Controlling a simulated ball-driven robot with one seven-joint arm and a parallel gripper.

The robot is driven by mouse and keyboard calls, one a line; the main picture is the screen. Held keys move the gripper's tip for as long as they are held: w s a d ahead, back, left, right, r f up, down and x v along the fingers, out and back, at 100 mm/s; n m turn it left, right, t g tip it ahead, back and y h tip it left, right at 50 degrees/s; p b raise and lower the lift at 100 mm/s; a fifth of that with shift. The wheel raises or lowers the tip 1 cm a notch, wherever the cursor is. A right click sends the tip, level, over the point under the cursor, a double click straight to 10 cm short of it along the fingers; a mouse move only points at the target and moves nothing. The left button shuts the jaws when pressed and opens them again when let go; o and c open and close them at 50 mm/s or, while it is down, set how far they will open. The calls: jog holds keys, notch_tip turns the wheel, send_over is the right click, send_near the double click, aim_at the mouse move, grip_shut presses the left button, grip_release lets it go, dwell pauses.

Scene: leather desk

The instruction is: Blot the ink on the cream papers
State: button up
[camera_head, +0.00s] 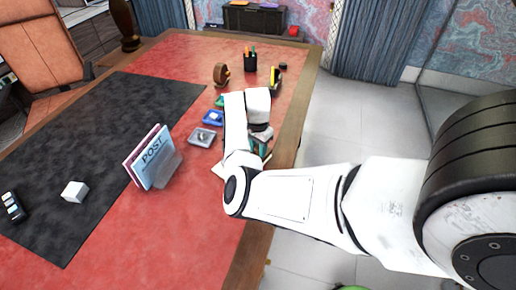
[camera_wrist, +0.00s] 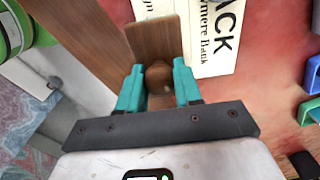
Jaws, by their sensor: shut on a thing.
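My gripper (camera_wrist: 158,75) has teal fingers closed on the round wooden knob of a wooden blotter (camera_wrist: 153,38). The blotter's flat brown top lies beyond the fingers, over or against the cream papers (camera_wrist: 207,58). Whether its underside touches them cannot be told. In the head view my arm hides most of this spot. Only a teal bit of my gripper (camera_head: 259,146) and a cream paper edge (camera_head: 218,169) show. I see no ink mark; the blotter may cover it.
Small grey (camera_head: 201,137), blue (camera_head: 213,118) and green trays stand close by on the red desk top (camera_head: 200,205). A tape dispenser (camera_head: 221,73), pen cup (camera_head: 250,62) and stapler are farther back. A POST letter holder (camera_head: 153,158) stands left. The wooden desk edge (camera_head: 252,252) runs beneath my arm.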

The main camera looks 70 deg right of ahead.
jog(key=shift+r+p, duration=1.35)
jog(key=shift+r, duration=1.6)
